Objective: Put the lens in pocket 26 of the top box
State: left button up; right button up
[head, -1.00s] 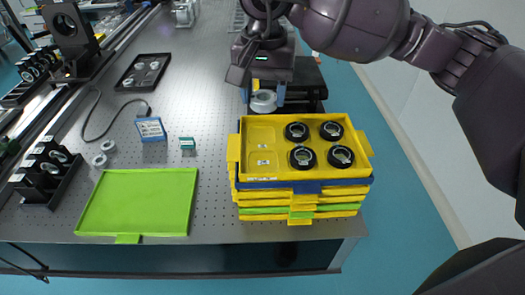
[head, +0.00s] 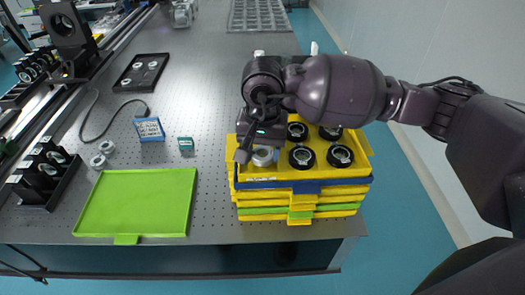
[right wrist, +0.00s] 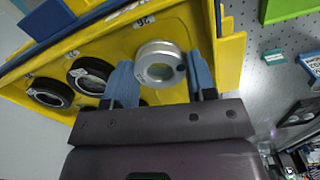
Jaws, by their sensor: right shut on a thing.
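The lens (head: 263,156) is a ring-shaped silver piece with clear glass. My right gripper (right wrist: 161,75) is shut on it, with one blue finger on each side. In the head view my right gripper (head: 260,150) is over the left part of the top box (head: 241,183), a yellow tray on a stack. In the right wrist view the lens (right wrist: 160,65) is over the yellow box floor beside a small label; I cannot tell its height or read the label surely. The gripper hides most of the left pockets. My left gripper is out of view.
Several black-rimmed lenses (head: 302,157) sit in the right part of the top box. A green tray (head: 137,205) lies empty to the left of the stack.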

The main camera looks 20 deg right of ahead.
jog(key=shift+f, duration=0.4)
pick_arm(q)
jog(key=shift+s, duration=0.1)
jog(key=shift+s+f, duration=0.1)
pick_arm(e)
jog(key=shift+f, duration=0.15)
jog(key=o, duration=0.6)
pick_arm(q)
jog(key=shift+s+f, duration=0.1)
pick_arm(e)
jog(key=shift+o, duration=0.2)
